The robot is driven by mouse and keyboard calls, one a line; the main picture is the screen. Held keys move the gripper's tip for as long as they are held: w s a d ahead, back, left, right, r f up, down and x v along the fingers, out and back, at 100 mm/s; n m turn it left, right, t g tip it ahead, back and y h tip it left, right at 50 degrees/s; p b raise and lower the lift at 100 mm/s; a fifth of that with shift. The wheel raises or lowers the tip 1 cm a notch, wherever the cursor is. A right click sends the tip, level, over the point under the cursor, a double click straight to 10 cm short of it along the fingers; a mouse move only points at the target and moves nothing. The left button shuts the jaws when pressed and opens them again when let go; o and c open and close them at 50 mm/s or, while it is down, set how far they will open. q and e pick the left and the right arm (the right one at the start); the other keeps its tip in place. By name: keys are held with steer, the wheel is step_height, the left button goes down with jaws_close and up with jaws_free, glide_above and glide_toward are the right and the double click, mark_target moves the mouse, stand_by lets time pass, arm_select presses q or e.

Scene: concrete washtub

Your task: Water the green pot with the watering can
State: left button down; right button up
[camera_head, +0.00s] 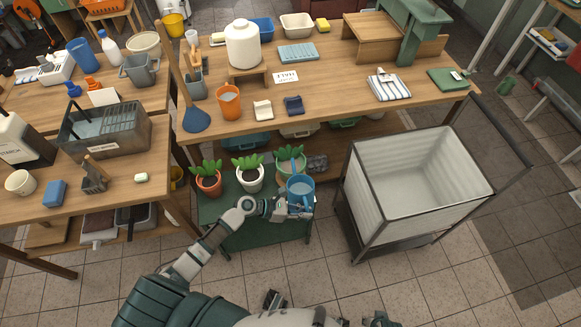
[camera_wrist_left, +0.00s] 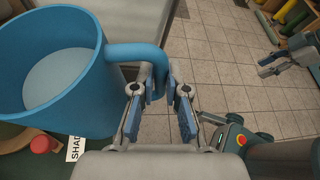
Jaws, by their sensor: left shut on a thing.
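The blue watering can (camera_head: 300,188) is upright at the right front of the low green stand, just in front of the green pot (camera_head: 290,164), which holds a leafy plant. In the left wrist view the can (camera_wrist_left: 85,95) fills the left side and shows a pale inside. My left gripper (camera_head: 281,208) is shut on the can's handle; its fingers (camera_wrist_left: 160,95) sit either side of it in the wrist view. Whether the can touches the stand is unclear. My right gripper (camera_wrist_left: 268,65) is seen small in the wrist view, with its fingers apart and empty.
A terracotta pot (camera_head: 208,184) and a white pot (camera_head: 248,180), both planted, stand left of the green pot on the green stand (camera_head: 235,232). A large white washtub (camera_head: 420,180) is to the right. The wooden table (camera_head: 340,95) edge is behind the plants.

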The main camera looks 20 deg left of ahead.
arm_select(q)
steer(key=shift+r, duration=0.15)
steer(key=shift+r+p, duration=0.25)
steer(key=shift+p, duration=0.4)
stand_by(0.5)
steer(key=shift+r+n+p, duration=0.25)
steer(key=shift+n+p, duration=0.05)
steer(key=shift+p, duration=0.3)
steer(key=shift+w, duration=0.1)
stand_by(0.4)
steer(key=shift+a+r+g+h+p, duration=0.1)
steer(key=shift+r+g+h+p, duration=0.2)
steer(key=shift+r+p, duration=0.4)
steer(key=shift+f, duration=0.1)
